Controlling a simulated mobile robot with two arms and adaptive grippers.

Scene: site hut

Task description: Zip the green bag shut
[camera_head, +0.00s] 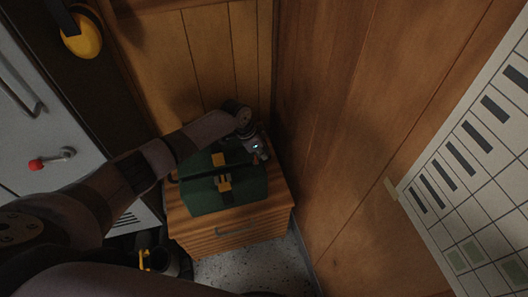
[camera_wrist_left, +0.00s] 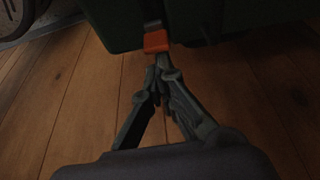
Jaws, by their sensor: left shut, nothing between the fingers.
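The green bag (camera_head: 228,193) sits on a small wooden cabinet, with dark straps and yellow-orange tabs on it. My left arm reaches over the back of the bag, and my left gripper (camera_head: 260,154) is at its far right end. In the left wrist view the gripper's fingers (camera_wrist_left: 160,65) are shut with nothing between them. Their tips are just below an orange tab (camera_wrist_left: 156,41) hanging from the dark bag (camera_wrist_left: 110,18); I cannot tell whether they touch it. My arm hides part of the bag's top. My right gripper is not in view.
The wooden cabinet (camera_head: 233,238) stands in a corner against wood-panelled walls (camera_head: 340,130). A grey cabinet (camera_head: 45,125) with a red-knobbed handle is at the left. A yellow and black object (camera_head: 160,262) stands on the floor. A chart (camera_head: 475,170) hangs on the right wall.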

